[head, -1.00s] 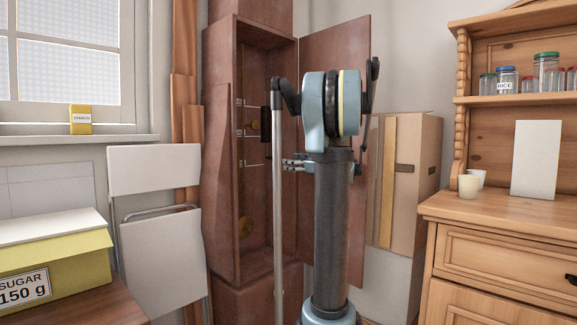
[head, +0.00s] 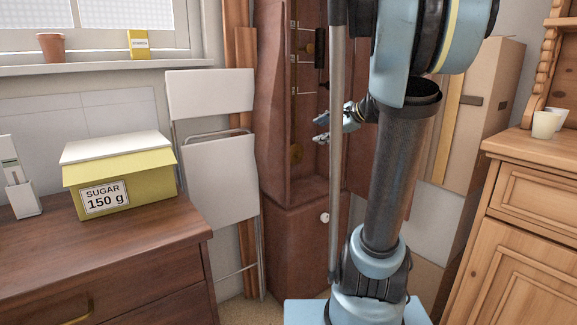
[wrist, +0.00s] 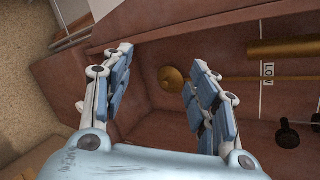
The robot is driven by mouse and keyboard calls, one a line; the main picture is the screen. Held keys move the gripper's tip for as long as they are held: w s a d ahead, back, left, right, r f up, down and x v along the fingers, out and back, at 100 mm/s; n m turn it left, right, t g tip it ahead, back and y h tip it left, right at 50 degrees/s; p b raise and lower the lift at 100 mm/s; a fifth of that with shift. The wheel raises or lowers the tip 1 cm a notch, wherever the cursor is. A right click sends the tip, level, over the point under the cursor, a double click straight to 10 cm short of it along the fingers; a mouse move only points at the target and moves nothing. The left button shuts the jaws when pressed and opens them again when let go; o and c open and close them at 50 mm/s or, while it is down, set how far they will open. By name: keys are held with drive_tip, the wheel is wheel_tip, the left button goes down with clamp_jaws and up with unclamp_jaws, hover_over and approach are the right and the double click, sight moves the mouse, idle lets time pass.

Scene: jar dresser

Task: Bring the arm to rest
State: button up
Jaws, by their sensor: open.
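My gripper (head: 321,129) is open and empty in the head view, its fingers pointing left in front of the tall reddish-brown clock-like case (head: 270,120). Whether the fingers touch the case cannot be told.
A dark wooden dresser (head: 120,250) with a yellow sugar box (head: 130,180) stands left. A folded white chair (head: 220,175) leans beside the case. A pine dresser (head: 520,210) with cups and a cardboard box (head: 500,90) are at the right.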

drive_tip(key=s+a+f+n+g+h, duration=0.1)
drive_tip(key=s+f+n+g+h, duration=0.3)
drive_tip(key=s+f+n, duration=0.75)
drive_tip(key=s+d+f+n+g+h, duration=0.1)
drive_tip(key=s+d+f+n+h, duration=0.1)
drive_tip(key=s+f, duration=0.4)
drive_tip(key=s+d+f+n+h, duration=0.2)
drive_tip(key=s+d+f, duration=0.3)
drive_tip(key=s, duration=0.8)
wheel_tip(320, 180, down, 2)
drive_tip(key=shift+f+g+h, duration=0.25)
drive_tip(key=shift+g+h, duration=0.15)
drive_tip(key=shift+h, duration=0.1)
drive_tip(key=shift+w+f, duration=0.2)
drive_tip(key=shift+w, duration=0.3)
